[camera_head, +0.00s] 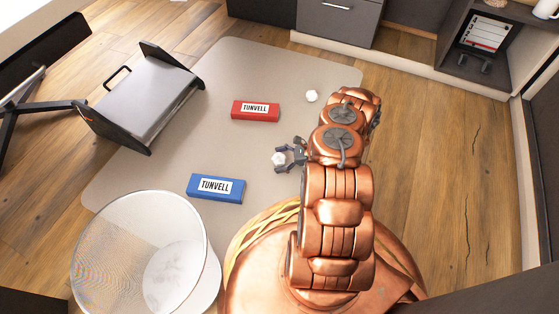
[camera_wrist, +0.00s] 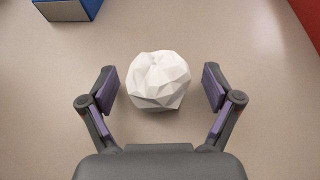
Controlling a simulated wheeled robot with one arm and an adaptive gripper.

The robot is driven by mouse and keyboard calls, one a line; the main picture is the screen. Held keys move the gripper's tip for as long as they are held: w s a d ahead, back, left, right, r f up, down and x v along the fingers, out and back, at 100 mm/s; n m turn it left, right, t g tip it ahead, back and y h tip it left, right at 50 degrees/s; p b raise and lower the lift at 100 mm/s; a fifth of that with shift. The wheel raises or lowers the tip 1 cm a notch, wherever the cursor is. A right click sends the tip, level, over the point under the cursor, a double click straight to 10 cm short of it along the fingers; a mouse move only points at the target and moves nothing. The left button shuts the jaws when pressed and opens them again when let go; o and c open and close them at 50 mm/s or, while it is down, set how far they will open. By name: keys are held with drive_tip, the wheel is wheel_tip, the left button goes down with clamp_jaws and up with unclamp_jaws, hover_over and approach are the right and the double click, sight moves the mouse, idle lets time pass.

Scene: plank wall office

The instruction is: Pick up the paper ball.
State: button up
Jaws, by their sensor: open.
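A white crumpled paper ball (camera_wrist: 158,80) lies on the grey mat, just ahead of and between the open fingers of my gripper (camera_wrist: 160,88) in the wrist view. No finger touches it there; a gap shows on each side. In the head view the same ball (camera_head: 279,159) sits at the tips of my gripper (camera_head: 287,157). A second white ball (camera_head: 312,96) lies on the mat farther back, near my arm.
A blue TUNVELL box (camera_head: 215,188) and a red TUNVELL box (camera_head: 255,111) lie on the grey mat (camera_head: 240,60). A wire mesh bin (camera_head: 105,225) stands at front left. A grey tray-like stand (camera_head: 150,95) is at back left. Cabinets (camera_head: 337,22) line the back.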

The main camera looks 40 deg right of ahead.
drive_tip(key=shift+c, duration=0.3)
drive_tip(key=c, duration=0.8)
drive_tip(key=shift+r, duration=0.1)
